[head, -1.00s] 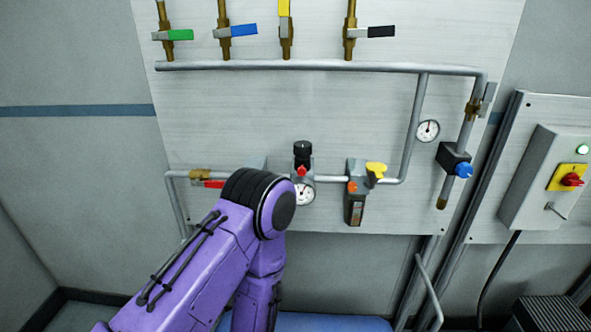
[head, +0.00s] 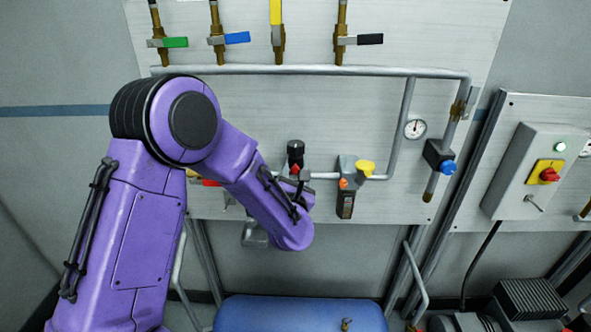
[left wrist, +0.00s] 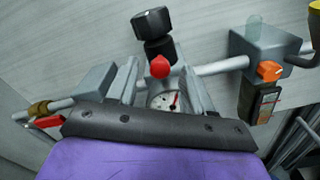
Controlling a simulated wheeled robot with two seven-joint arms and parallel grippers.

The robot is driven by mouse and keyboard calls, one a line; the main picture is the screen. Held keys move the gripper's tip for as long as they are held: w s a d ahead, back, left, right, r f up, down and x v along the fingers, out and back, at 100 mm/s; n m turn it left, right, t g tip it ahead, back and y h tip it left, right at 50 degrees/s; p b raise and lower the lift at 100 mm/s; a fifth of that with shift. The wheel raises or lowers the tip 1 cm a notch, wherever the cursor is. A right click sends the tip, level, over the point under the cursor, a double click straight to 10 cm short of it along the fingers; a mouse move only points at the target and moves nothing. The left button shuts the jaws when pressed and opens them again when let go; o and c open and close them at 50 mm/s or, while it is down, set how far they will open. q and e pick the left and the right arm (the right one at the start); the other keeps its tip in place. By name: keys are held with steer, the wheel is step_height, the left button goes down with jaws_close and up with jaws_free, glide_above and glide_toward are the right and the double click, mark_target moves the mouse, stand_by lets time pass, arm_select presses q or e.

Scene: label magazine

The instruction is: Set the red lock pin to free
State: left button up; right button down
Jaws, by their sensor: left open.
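The red lock pin (left wrist: 160,67) is a small red knob on the regulator, below its black knob (left wrist: 152,23). In the head view the pin (head: 294,169) shows just above my left arm. My left gripper (left wrist: 160,78) is open and empty; in the left wrist view its two grey fingers stand either side of the pin and the gauge (left wrist: 166,101). I cannot tell how far the fingertips are from the pin. In the head view my forearm mostly hides this gripper. My right gripper is not in view.
A grey unit with an orange knob (left wrist: 270,71) sits right of the regulator; a yellow knob (head: 365,167) is beside it. A red-handled valve (left wrist: 45,122) is on the left. Pipes run along the panel. A blue tank (head: 300,313) lies below.

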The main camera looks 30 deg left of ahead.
arm_select(q)
steer(key=shift+w+a, duration=0.2)
steer(key=shift+w, duration=0.15)
